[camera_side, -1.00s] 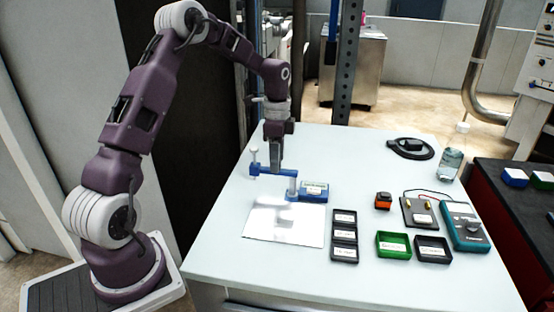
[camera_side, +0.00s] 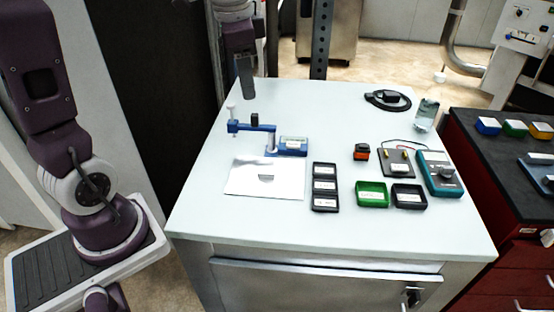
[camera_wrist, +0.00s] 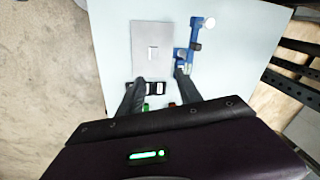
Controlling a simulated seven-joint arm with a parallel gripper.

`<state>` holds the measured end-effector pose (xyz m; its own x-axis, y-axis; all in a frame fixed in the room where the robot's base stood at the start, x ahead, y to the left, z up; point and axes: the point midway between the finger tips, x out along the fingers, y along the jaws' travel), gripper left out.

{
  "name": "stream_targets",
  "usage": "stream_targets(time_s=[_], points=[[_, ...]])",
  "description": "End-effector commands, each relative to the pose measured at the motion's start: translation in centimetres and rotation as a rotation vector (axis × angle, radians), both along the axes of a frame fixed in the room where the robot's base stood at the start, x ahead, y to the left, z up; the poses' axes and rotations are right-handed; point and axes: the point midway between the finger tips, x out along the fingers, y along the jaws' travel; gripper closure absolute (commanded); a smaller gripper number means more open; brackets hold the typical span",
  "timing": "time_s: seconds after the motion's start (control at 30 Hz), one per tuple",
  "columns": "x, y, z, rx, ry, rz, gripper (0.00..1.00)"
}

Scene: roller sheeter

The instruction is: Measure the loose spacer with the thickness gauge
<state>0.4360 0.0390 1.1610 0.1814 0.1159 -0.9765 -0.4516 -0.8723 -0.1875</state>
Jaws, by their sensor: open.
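The blue thickness gauge (camera_side: 265,129) stands upright on the table, with a labelled base (camera_side: 293,146), a white-topped post and a black cylinder (camera_side: 254,119) on its arm. It also shows in the wrist view (camera_wrist: 192,38). My gripper (camera_side: 248,97) is open and empty, above and behind the gauge, apart from it. In the wrist view its fingers (camera_wrist: 159,76) are spread. A bare metal plate (camera_side: 245,185) lies in front of the gauge with a small mark or flat piece (camera_side: 266,177) on it. I cannot tell which thing is the loose spacer.
A black three-section tray (camera_side: 325,187), a green tray (camera_side: 372,195) and a black tray (camera_side: 408,196) line the front. Behind are an orange-black item (camera_side: 361,152), a board (camera_side: 397,163) and a teal meter (camera_side: 440,174). The table's front left is clear.

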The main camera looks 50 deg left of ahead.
Motion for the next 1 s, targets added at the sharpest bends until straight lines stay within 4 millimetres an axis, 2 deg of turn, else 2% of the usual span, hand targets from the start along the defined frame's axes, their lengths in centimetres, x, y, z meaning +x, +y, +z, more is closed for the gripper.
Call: stream_targets(time_s=[0.03, 0.1, 0.2, 0.33, 0.5, 1.0], points=[[-3.0, -2.1, 1.3, -0.006, -0.060, 0.056, 0.58], [-7.4, -4.5, 2.1, -0.046, -0.146, 0.161, 0.58], [-12.6, -6.8, 1.7, -0.133, -0.245, 0.288, 0.58], [-16.7, -8.2, 0.4, -0.233, -0.312, 0.393, 0.58], [-18.0, -8.6, -0.4, -0.278, -0.330, 0.436, 0.58], [-17.9, -8.5, -0.3, -0.274, -0.330, 0.435, 0.58]])
